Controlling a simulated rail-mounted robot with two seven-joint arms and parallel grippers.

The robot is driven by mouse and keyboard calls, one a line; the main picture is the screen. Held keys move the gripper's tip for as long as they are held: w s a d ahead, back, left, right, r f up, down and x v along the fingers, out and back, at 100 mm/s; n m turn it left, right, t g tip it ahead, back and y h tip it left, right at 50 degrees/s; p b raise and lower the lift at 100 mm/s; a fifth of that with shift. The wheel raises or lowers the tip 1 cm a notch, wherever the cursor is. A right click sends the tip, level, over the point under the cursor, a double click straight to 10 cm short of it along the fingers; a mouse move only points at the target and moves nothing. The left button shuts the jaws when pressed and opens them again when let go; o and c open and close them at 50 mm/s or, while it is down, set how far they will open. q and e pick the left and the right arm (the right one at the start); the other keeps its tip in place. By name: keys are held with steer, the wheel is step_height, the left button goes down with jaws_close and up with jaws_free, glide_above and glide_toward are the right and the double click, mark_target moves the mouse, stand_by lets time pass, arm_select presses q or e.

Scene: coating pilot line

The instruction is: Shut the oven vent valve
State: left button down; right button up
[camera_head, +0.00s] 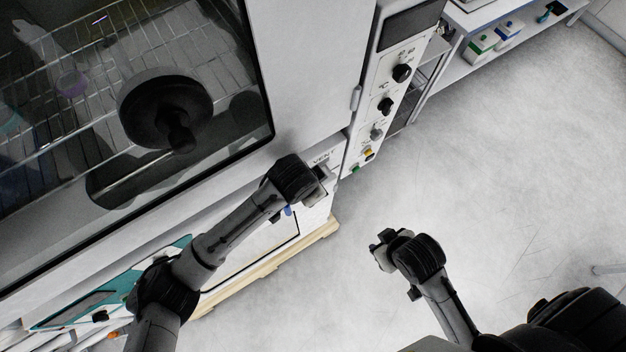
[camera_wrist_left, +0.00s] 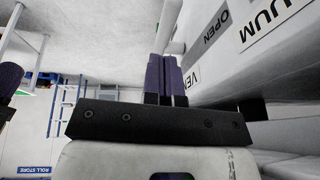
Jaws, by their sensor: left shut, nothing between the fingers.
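The oven (camera_head: 312,75) fills the upper left of the head view. A VENT label (camera_head: 322,158) is on its front, low beside the control column. My left gripper (camera_head: 318,185) is at the oven front just below this label. In the left wrist view its two dark purple fingers (camera_wrist_left: 167,75) are shut together with nothing between them. A pale rod-like part (camera_wrist_left: 171,25) shows just beyond the fingertips. I cannot tell whether it is the vent valve handle or whether the fingers touch it. An OPEN label (camera_wrist_left: 208,42) is on the panel beside it. My right gripper (camera_head: 382,250) hangs over bare floor, away from the oven.
The control column (camera_head: 385,95) carries several knobs and buttons. A wooden base (camera_head: 322,236) runs under the oven. A shelf with boxes (camera_head: 482,42) stands at the upper right. The floor (camera_head: 520,150) is mostly clear.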

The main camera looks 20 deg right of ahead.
arm_select(q)
steer(key=x, duration=0.3)
steer(key=p+x, duration=0.1)
steer(key=shift+w+a+f, duration=0.2)
steer(key=shift+a+f, duration=0.05)
steer(key=shift+f, duration=0.05)
steer(key=shift+w+f, duration=0.15)
steer(key=shift+f, duration=0.5)
